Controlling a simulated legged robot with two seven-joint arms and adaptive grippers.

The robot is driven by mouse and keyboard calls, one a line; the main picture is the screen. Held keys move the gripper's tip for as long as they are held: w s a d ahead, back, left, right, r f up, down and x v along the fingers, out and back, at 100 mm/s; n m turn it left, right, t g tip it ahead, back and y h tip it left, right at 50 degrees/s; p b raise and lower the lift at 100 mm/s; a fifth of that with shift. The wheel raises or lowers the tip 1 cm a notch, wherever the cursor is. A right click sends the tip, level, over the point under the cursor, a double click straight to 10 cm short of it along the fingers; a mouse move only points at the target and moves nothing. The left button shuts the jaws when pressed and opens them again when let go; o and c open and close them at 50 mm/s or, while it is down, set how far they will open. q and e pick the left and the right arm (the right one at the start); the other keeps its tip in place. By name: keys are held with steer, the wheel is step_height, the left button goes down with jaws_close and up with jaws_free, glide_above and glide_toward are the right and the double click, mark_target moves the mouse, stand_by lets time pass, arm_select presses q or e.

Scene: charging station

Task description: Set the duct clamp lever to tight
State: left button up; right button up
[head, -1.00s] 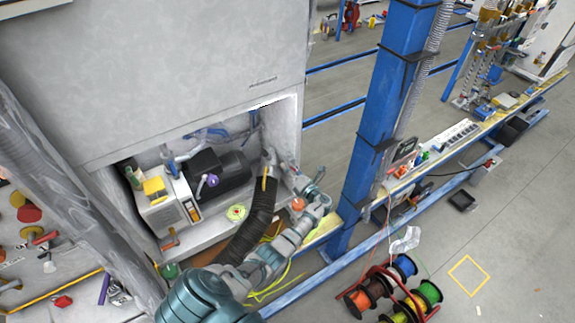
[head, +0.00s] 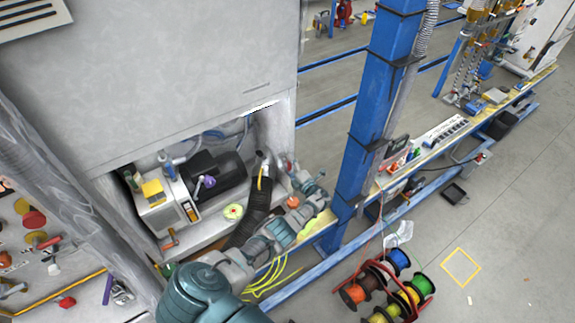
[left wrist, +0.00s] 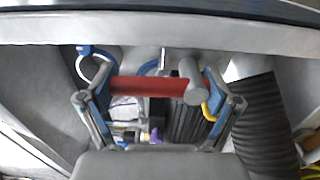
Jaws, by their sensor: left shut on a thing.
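A red bar with a grey round end (left wrist: 150,87), seemingly the duct clamp lever, lies across between the fingers of my left gripper (left wrist: 160,108) in the left wrist view. The gripper is shut on it. In the head view my left gripper (head: 281,163) is small at the right side of the cabinet opening, and the red bar cannot be made out there. The black ribbed duct (head: 256,212) hangs just beside my arm, and it also shows at the right of the left wrist view (left wrist: 262,118). My right gripper is not in view.
The cabinet opening holds a dark motor (head: 226,171) and a pale box with a yellow part (head: 165,205). A blue post (head: 374,120) stands right of my arm. Cable reels (head: 385,292) stand on the floor at lower right. A metal rim (left wrist: 160,32) crosses above the gripper.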

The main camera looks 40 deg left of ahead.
arm_select(q)
steer(key=shift+w+d+f+m, duration=0.2)
steer(key=shift+d+f+m, duration=0.1)
steer(key=shift+d, duration=0.1)
steer(key=o, duration=1.4)
steer(key=shift+w+d, duration=0.1)
steer(key=shift+w, duration=0.05)
steer(key=shift+d+r, duration=0.1)
steer(key=v, duration=1.2)
